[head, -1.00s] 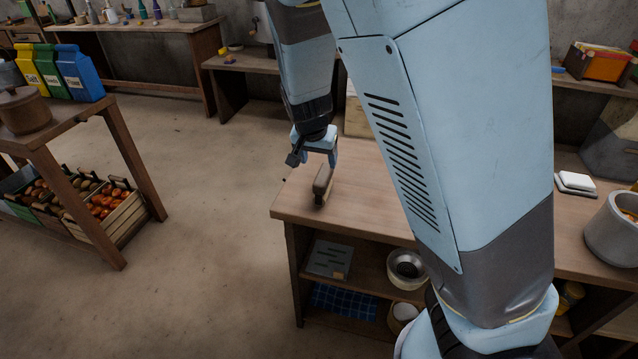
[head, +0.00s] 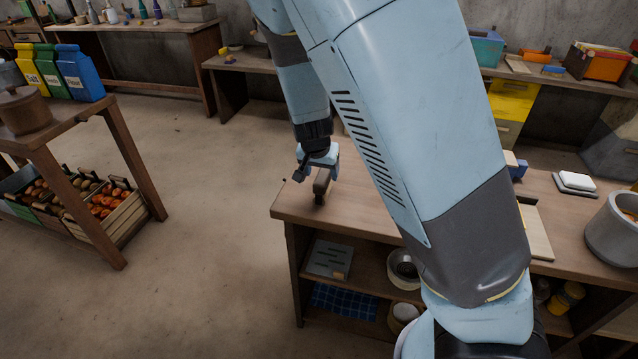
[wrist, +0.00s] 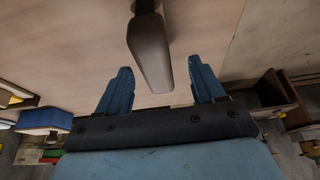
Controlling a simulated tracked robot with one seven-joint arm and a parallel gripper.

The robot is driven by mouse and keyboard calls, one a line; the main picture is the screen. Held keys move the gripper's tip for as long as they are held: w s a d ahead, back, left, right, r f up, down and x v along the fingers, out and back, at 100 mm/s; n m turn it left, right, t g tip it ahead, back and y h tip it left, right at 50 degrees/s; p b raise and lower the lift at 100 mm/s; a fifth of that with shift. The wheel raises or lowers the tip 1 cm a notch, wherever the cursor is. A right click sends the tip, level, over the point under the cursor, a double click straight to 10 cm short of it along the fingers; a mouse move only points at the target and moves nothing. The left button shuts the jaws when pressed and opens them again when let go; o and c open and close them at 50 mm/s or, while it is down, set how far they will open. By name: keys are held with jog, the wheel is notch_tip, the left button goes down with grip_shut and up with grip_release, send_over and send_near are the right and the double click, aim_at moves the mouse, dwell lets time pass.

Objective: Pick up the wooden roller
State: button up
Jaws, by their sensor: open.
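The wooden roller (head: 320,188), a brown elongated piece with a paler side, is on the worktop near its left front corner. My gripper (head: 318,171) is open just above and around the roller's near part in the head view. In the wrist view my gripper (wrist: 161,78) has its two blue fingers apart, with the roller's end showing between them. I see no finger clearly touching it. My gripper partly hides the roller in the head view.
The wooden worktop (head: 360,212) is clear around the roller. A board (head: 536,232), a white block (head: 577,181) and a grey pot (head: 615,232) stand to the right. A shelf below holds a grey box (head: 328,259) and bowls. Open floor lies left.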

aim_at(324, 173)
jog(key=shift+d+x, duration=0.2)
jog(key=shift+x, duration=1.55)
jog(key=shift+w+f, duration=0.35)
jog(key=shift+f, duration=0.3)
jog(key=shift+f, duration=0.25)
jog(key=shift+c, duration=0.3)
grip_shut()
